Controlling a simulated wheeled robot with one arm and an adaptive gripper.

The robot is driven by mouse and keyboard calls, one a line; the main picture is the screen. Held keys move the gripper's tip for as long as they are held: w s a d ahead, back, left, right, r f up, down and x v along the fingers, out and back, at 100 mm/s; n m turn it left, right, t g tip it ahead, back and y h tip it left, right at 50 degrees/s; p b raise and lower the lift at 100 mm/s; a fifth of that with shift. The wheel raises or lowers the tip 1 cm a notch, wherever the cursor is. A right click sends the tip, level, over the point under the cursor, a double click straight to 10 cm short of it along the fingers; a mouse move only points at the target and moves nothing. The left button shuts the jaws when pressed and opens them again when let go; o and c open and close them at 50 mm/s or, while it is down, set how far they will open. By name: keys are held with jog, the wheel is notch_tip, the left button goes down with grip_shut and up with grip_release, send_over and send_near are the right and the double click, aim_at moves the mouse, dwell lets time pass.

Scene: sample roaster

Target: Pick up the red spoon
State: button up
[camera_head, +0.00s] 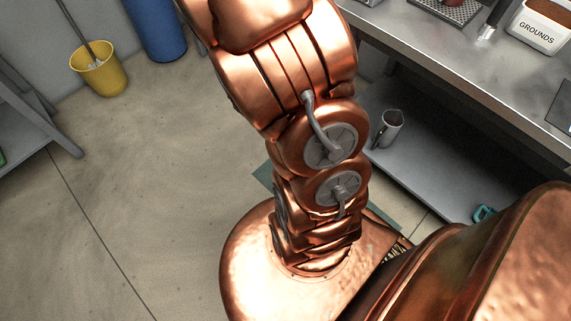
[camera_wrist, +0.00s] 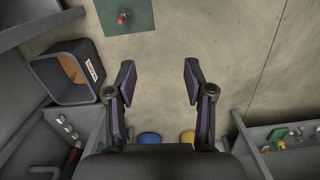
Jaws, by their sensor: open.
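In the wrist view, a small red object (camera_wrist: 123,17) lies on a dark green mat (camera_wrist: 145,10) at the top, left of centre. It is too small for me to tell whether it is the red spoon. My gripper (camera_wrist: 158,78) is open and empty, its two fingers apart over bare floor. The red object is well beyond the fingertips, up and to the left. In the head view, my arm hides most of the green mat (camera_head: 264,176), and no red spoon shows there. My gripper is not seen in the head view.
A dark open bin (camera_wrist: 70,75) stands left in the wrist view. In the head view, a metal counter (camera_head: 420,45) with a lower shelf (camera_head: 440,175) runs along the right, a pitcher (camera_head: 388,128) on the shelf. A yellow bucket (camera_head: 100,75) stands back left. The left floor is clear.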

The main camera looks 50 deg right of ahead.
jog(key=shift+n+t, duration=0.4)
jog(key=shift+n, duration=0.3)
jog(key=w+d+f+b, duration=0.1)
jog(key=d+f+b, duration=0.4)
jog(key=f, duration=1.1)
jog(key=w+d+f+b, duration=0.1)
jog(key=d+f+b, duration=0.5)
jog(key=f, duration=1)
jog(key=d+f+b, duration=0.6)
jog(key=f, duration=1)
jog(key=shift+w+d+b, duration=0.25)
jog(key=shift+w+b, duration=0.1)
jog(key=shift+w, duration=0.05)
jog(key=shift+f+b, duration=0.65)
jog(key=shift+f, duration=1.1)
jog(key=shift+f+b, duration=1.65)
jog(key=shift+f, duration=0.7)
jog(key=shift+c, duration=0.3)
grip_shut()
